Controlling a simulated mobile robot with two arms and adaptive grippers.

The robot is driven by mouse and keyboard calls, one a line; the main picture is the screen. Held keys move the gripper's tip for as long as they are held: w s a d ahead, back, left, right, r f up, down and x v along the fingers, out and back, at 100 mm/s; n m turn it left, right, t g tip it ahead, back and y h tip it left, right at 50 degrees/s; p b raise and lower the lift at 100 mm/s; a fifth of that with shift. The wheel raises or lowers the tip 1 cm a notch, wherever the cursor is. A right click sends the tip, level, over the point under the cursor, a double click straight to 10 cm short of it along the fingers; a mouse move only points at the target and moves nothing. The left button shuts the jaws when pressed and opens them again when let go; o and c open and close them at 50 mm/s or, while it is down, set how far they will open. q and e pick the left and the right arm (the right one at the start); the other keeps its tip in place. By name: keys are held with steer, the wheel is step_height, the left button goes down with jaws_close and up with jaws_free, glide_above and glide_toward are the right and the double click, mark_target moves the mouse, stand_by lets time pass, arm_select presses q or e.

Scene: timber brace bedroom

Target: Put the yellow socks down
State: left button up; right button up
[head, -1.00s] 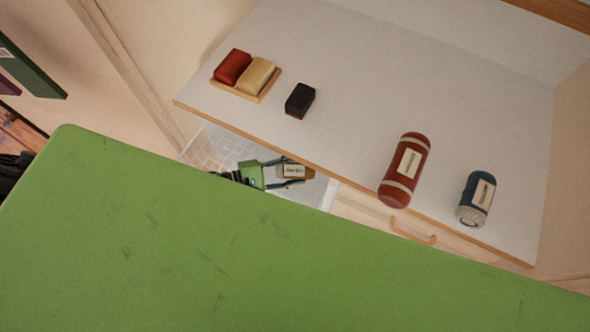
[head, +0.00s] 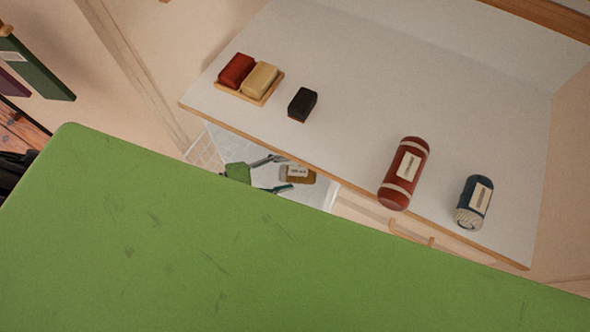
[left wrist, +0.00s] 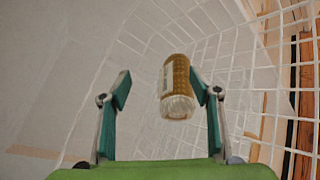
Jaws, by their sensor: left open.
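The yellow socks (head: 298,174), a mustard roll with a pale label, lie in a white wire basket (head: 205,152) below the shelf's front edge. In the left wrist view the socks (left wrist: 175,88) show as a roll with a pale end, over the basket's white mesh (left wrist: 225,75). My left gripper (head: 284,173) is open, its fingertips at the near end of the socks. In the left wrist view the gripper (left wrist: 161,88) has the socks beyond and between its fingers, closer to the right finger; contact there cannot be told. My right gripper is not in view.
On the white shelf (head: 340,110) above are red and cream blocks on a wooden tray (head: 240,94), a dark block (head: 302,104), a red roll (head: 404,173) and a blue roll (head: 474,203). The shelf edge overhangs part of the basket. A wooden handle (head: 411,232) juts out below the shelf.

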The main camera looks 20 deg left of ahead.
arm_select(q)
steer(key=shift+v, duration=1.7)
